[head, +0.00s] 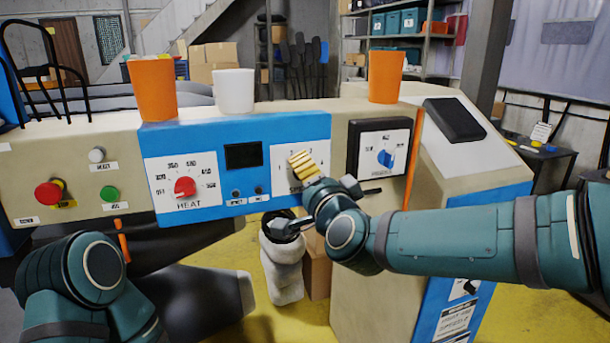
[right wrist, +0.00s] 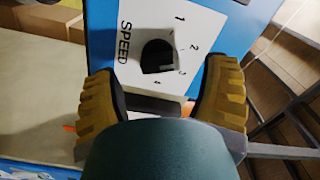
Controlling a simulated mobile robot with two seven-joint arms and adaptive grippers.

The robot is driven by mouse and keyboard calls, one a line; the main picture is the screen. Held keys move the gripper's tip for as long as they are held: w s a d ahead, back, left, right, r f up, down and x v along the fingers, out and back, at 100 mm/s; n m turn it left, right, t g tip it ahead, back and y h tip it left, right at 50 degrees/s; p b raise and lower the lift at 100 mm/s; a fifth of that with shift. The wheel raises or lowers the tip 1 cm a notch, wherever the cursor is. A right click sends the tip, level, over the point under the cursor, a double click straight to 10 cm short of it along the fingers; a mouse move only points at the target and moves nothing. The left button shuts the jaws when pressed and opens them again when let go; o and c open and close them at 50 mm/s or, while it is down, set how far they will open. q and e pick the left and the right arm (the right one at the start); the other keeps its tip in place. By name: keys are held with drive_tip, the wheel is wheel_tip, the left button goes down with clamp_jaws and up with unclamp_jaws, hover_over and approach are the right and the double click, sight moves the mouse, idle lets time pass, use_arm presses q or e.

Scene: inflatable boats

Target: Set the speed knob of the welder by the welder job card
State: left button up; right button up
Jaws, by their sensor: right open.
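In the right wrist view the dark speed knob (right wrist: 158,57) sits between the two yellow fingers of the right gripper (right wrist: 162,78), with gaps on both sides. The numbers 1 to 4 curve around the knob; its pointer setting is hard to tell. A small white card (head: 541,131) with unreadable print stands on the right table; whether it is the job card I cannot tell. My left gripper is out of view.
A red HEAT knob (head: 184,187) and a dark display (head: 243,156) are left of the speed dial. A blue PRESSURE knob (head: 386,157) is to its right. Orange cups (head: 153,88) (head: 385,76) and a white cup (head: 234,90) stand on top. A red button (head: 48,193) is far left.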

drive_tip(key=v, duration=0.9)
drive_tip(key=shift+r, duration=0.1)
wheel_tip(320, 180, down, 29)
drive_tip(key=w+d+n+g+h, duration=0.1)
drive_tip(key=d+n+g, duration=0.25)
drive_tip(key=g, duration=0.45)
drive_tip(key=s+d+f+n+g, duration=0.1)
drive_tip(key=s+f+n+g, duration=0.1)
drive_tip(key=s+f, duration=0.6)
drive_tip(key=s+d+f+n+g, duration=0.1)
drive_tip(key=s+f+g, duration=0.4)
drive_tip(key=f, duration=1)
drive_tip(key=s+n, duration=0.1)
drive_tip(key=s, duration=0.2)
drive_tip(key=shift+d+g+h, duration=0.3)
drive_tip(key=shift+d, duration=0.05)
